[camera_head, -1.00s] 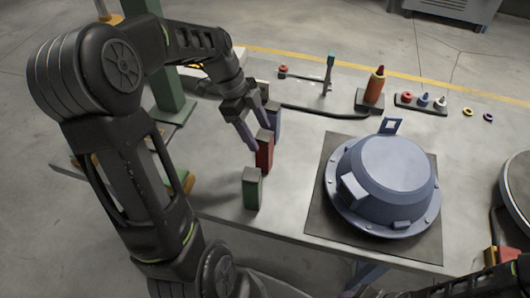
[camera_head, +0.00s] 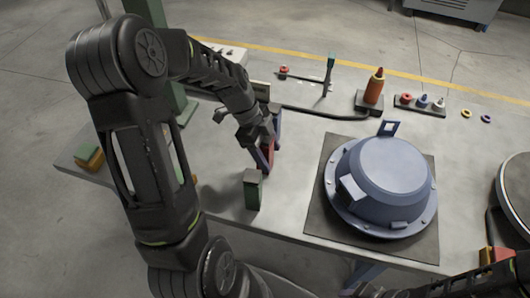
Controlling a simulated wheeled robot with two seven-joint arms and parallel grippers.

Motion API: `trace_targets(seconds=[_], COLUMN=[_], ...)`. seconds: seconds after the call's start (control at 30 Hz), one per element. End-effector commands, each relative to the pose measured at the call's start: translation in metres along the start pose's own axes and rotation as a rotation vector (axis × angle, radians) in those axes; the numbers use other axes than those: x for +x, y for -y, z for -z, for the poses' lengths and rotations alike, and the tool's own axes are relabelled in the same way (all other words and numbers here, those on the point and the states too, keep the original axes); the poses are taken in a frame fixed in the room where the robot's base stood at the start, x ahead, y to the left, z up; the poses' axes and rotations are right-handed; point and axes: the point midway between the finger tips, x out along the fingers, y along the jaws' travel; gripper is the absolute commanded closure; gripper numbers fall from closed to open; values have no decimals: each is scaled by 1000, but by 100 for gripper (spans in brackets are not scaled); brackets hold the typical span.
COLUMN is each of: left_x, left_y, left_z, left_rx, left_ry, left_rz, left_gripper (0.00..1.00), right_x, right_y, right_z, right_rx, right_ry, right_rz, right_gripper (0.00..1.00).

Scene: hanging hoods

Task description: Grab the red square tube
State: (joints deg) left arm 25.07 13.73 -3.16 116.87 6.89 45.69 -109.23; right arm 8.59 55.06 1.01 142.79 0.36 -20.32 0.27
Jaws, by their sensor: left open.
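The red square tube (camera_head: 264,158) stands on the grey table, mostly hidden by my left gripper. My left gripper (camera_head: 262,163) is open and points down over it, with its fingers along the tube's sides. I cannot tell whether the fingers touch it. A green square tube (camera_head: 252,191) stands nearer to me, just in front of the gripper. A blue square tube (camera_head: 276,114) stands behind, partly hidden by the gripper. My right gripper is not in view.
A blue-grey domed hood (camera_head: 382,178) sits on a dark mat (camera_head: 330,145) to the right. An orange bottle (camera_head: 374,86) and a tray of small coloured pieces (camera_head: 420,104) stand at the back. The table between green tube and mat is clear.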

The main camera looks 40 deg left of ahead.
Motion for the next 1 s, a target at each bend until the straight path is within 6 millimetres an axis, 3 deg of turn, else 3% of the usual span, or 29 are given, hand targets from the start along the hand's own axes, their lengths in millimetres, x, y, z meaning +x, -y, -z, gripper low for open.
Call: trace_targets(seconds=[0.6,1.0], left_x=[2,2], left_y=[0,0], left_z=[0,0], left_rx=[0,0], left_ry=[1,1], left_rz=[1,1], left_gripper=[38,71], right_x=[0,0], right_y=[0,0], right_z=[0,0], right_rx=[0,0], right_ry=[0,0], right_rz=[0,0], right_gripper=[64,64])
